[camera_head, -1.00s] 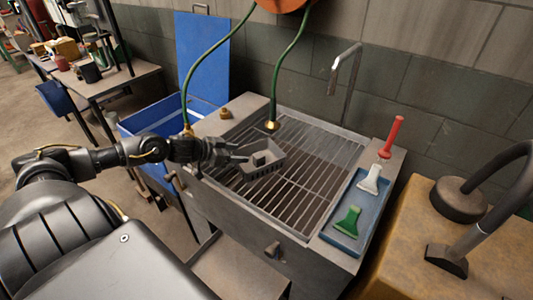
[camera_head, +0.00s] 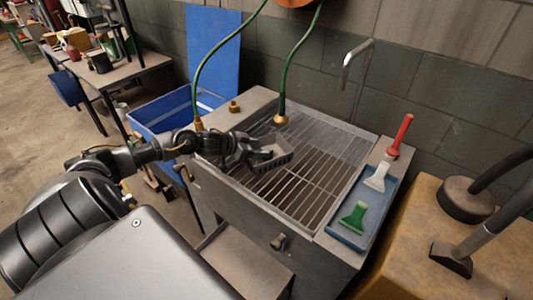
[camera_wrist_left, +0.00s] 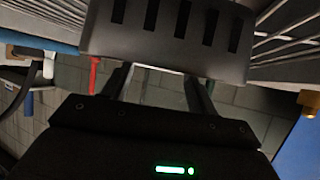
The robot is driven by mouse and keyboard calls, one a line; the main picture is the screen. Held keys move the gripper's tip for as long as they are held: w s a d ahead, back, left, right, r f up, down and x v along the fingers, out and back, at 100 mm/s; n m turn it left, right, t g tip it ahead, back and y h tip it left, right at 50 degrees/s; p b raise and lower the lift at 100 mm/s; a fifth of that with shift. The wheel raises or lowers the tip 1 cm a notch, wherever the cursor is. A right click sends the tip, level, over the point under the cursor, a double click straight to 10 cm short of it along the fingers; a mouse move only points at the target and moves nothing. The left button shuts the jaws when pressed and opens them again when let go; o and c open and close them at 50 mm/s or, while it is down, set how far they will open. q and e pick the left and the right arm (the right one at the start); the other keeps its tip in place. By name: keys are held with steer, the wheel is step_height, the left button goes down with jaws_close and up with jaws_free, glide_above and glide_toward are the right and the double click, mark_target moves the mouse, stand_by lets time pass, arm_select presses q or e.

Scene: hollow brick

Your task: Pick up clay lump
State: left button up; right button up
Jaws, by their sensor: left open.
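A grey slotted bin or hollow block (camera_head: 275,153) rests on the sink's metal grating. It also fills the top of the left wrist view (camera_wrist_left: 165,35). My left gripper (camera_head: 256,148) is at its left side and overlaps it in the head view. In the left wrist view the two fingers (camera_wrist_left: 160,82) stand apart with nothing visibly clamped between them. I cannot make out a clay lump clearly; the inside of the grey piece is partly hidden by the gripper. My right gripper is not in view.
The sink (camera_head: 325,140) has a wall tap (camera_head: 350,62) and a hanging green hose (camera_head: 283,75). A brass fitting (camera_head: 234,106) stands on the left rim. A blue crate (camera_head: 160,117) is behind my arm.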

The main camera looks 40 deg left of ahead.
mark_target(266, 149)
arm_select(q)
steer(key=p+x, duration=0.1)
steer(key=x, duration=0.3)
steer(key=shift+w+f, duration=0.2)
steer(key=shift+f, duration=0.1)
steer(key=c, duration=1.1)
steer(key=shift+c, duration=0.2)
steer(key=shift+r, duration=0.1)
steer(key=shift+r+b, duration=0.3)
steer(key=shift+r, duration=0.15)
steer(key=s+d+r, duration=0.2)
steer(key=s+r, duration=0.4)
steer(key=s+d+r+b, duration=0.1)
steer(key=s+d+r, duration=0.2)
steer(key=s+r, duration=0.3)
steer(key=shift+s+d, duration=0.25)
steer(key=shift+s, duration=0.25)
